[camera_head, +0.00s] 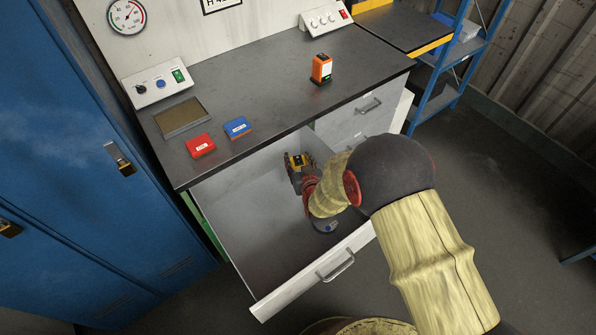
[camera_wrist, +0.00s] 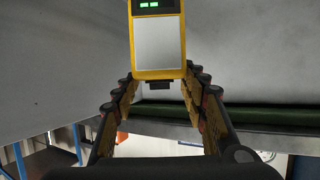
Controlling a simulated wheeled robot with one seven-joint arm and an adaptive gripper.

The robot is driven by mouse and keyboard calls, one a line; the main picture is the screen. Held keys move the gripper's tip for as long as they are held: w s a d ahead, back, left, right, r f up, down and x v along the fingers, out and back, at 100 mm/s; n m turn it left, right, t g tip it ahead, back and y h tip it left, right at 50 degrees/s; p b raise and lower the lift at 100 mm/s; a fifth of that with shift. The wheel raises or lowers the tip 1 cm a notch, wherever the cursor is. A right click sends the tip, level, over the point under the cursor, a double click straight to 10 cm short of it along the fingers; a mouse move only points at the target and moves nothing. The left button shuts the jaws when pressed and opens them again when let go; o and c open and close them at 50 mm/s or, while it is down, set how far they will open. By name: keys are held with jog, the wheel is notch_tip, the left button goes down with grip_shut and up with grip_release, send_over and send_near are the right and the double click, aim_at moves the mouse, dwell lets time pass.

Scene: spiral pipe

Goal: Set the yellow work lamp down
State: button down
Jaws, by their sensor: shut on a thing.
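The yellow work lamp (camera_head: 296,161) is held in my gripper (camera_head: 299,174), within the outline of the open drawer (camera_head: 240,240) near its back end. In the wrist view the lamp (camera_wrist: 159,55) shows a yellow frame, a pale grey panel and a dark top with green lights. My gripper (camera_wrist: 158,84) is shut on its lower end there, one finger on each side. My arm partly hides the drawer. I cannot tell whether the lamp touches the drawer floor.
An orange lamp (camera_head: 321,68) stands on the dark worktop (camera_head: 270,75). A red box (camera_head: 201,145), a blue box (camera_head: 237,127) and a shallow tray (camera_head: 179,115) lie on its left part. Free worktop lies around the orange lamp. Blue lockers (camera_head: 70,150) stand at left.

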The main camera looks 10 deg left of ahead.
jog(key=shift+f+b, duration=0.8)
jog(key=shift+f, duration=1.35)
jog(key=shift+f, duration=0.1)
jog(key=shift+f, duration=0.1)
jog(key=c, duration=1)
grip_release()
jog(key=shift+s+d+r, duration=0.1)
jog(key=shift+s+r, duration=0.05)
jog(key=shift+r, duration=0.15)
jog(key=shift+p+v, duration=1.95)
jog(key=shift+v, duration=3.85)
jog(key=shift+f, duration=0.1)
